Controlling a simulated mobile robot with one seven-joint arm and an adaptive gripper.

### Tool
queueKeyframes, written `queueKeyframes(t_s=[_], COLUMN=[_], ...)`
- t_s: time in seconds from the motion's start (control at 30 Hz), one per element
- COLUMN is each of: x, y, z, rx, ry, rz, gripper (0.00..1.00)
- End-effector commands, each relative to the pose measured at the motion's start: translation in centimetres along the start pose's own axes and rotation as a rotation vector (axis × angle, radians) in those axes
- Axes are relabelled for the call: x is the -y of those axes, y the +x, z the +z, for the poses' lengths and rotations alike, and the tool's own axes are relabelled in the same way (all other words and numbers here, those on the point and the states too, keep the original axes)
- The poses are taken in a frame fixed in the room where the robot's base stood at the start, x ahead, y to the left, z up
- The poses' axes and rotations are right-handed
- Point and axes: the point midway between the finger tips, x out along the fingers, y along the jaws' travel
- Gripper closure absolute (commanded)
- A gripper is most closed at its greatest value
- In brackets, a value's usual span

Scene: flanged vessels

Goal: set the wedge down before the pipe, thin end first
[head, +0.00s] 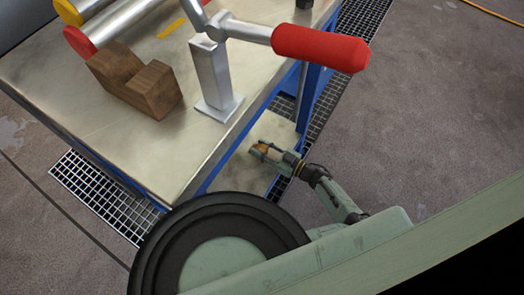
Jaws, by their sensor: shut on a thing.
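My gripper (262,150) is small in the head view, beyond the table's near right edge and over a lower pale metal surface. It is shut on a small orange-brown piece (261,147), which looks like the wedge. Its shape and which end is thin are too small to tell. The gripper is well apart from both pipes.
A brown wooden block with a V notch (125,78) sits on the metal table (150,150) by the red-ended pipe. A metal post (212,75) carries a crank with a red grip (320,48) overhanging the table edge. Floor grating (95,195) lies below.

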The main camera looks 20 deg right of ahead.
Motion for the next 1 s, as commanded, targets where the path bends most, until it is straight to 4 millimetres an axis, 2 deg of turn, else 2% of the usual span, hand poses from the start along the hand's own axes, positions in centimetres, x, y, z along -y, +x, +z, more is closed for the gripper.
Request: queueKeyframes(t_s=[0.3,0.33,0.6,1.0], x=[-0.01,-0.02,-0.01,-0.06], y=[0.0,-0.02,-0.02,-0.38], z=[0.29,0.14,0.12,-0.23], rx=[0.0,0.0,0.0,0.001], ry=[0.0,0.0,0.0,-0.001], rz=[0.0,0.0,0.0,0.002], gripper=[0.96,0.66,0.48,0.48])
